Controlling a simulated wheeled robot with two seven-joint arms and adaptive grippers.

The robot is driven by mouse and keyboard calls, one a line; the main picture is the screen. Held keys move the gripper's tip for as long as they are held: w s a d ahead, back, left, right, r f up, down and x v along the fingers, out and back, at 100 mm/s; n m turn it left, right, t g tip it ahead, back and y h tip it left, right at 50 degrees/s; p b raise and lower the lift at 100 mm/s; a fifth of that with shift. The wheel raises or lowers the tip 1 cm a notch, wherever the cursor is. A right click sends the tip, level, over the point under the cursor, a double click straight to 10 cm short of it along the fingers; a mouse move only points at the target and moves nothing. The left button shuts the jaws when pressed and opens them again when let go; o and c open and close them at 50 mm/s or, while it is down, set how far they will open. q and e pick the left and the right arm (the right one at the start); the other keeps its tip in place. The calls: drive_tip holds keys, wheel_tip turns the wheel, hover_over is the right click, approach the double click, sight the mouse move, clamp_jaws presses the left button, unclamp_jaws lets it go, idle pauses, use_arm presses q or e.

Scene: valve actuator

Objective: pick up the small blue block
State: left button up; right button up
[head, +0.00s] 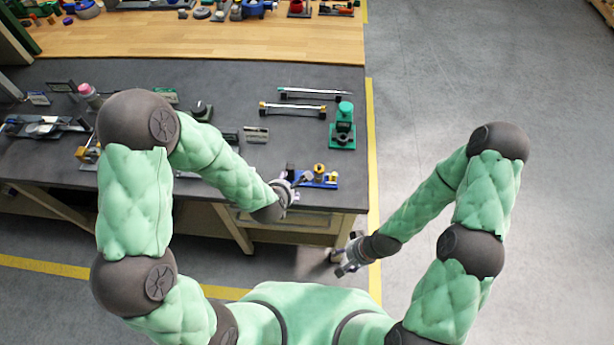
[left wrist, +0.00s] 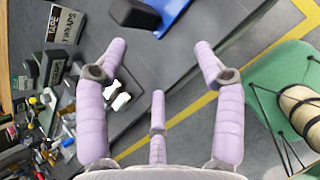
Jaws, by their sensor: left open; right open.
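A blue piece (head: 325,184) with yellow parts on it sits near the front right corner of the dark bench. A blue surface (left wrist: 174,12) shows at the top edge of the left wrist view, with a dark block beside it; I cannot tell whether this is the small blue block or a larger blue base. My left gripper (head: 287,187) is just left of the blue piece, over the bench edge. In the left wrist view its lilac fingers (left wrist: 157,80) are spread with nothing between them. My right gripper (head: 350,255) hangs open and empty off the bench front.
The dark bench top (head: 300,150) carries a green device (head: 343,128), metal rods on stands (head: 292,108) and several small tools at the left. A wooden bench (head: 200,38) with parts stands behind. Bare floor (head: 480,70) lies to the right.

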sight(289, 171)
use_arm(q)
drive_tip(key=w+n, duration=0.1)
drive_tip(key=w, duration=0.1)
drive_tip(key=w+f+n, duration=0.1)
drive_tip(key=w+n, duration=0.1)
drive_tip(key=w+n+t, duration=0.1)
drive_tip(key=w+n, duration=0.1)
drive_tip(key=shift+f+y, duration=0.3)
drive_tip(key=shift+x, duration=2.7)
drive_tip(key=shift+s+a, duration=0.15)
clamp_jaws()
